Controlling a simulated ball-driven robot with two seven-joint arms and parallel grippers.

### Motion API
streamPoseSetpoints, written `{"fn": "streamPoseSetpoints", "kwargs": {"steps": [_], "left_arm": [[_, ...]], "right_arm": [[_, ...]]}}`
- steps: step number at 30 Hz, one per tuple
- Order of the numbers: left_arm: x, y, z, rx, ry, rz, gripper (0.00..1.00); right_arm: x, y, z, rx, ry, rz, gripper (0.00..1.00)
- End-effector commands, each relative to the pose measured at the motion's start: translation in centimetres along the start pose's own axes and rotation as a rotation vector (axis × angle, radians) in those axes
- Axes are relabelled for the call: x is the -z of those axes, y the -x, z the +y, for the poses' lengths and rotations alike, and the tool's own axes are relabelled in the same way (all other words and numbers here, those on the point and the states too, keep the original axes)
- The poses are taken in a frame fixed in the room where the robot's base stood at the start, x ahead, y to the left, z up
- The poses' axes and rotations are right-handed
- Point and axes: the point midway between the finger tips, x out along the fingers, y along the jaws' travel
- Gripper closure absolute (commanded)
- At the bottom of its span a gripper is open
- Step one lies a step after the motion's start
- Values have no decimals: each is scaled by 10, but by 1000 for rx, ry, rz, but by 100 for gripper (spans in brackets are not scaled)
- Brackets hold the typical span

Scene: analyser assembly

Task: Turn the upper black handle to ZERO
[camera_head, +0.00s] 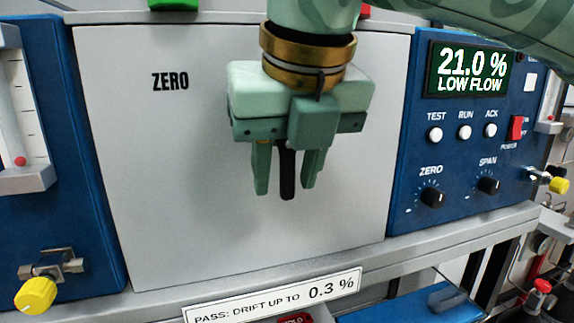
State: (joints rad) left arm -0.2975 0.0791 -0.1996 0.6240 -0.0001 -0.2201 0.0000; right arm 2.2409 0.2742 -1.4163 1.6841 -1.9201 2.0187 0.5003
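The upper black handle (287,178) is on a light grey panel (165,190), with its lower end pointing down. Its upper part and pivot are hidden behind my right gripper. The word ZERO (170,82) is printed at the panel's upper left, up and to the left of the handle. My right gripper (287,185) points down in front of the panel. Its two green fingers stand one on each side of the handle, with a visible gap on both sides, so it looks open. My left gripper is not in view.
Right of the panel is a blue analyser face with a display (468,69) reading 21.0 % LOW FLOW, buttons and two black knobs (432,197). A yellow valve knob (36,293) is at lower left. A label strip (275,300) runs along the ledge below.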

Motion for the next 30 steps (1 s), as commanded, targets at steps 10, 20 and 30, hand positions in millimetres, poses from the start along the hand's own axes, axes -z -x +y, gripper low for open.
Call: {"fn": "streamPoseSetpoints", "kwargs": {"steps": [10,20,30], "left_arm": [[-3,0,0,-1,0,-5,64],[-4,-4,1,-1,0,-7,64],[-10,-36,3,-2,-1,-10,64]], "right_arm": [[0,0,0,0,0,0,97],[0,-1,0,-16,-8,0,100],[1,-5,4,-182,-77,0,100]]}}
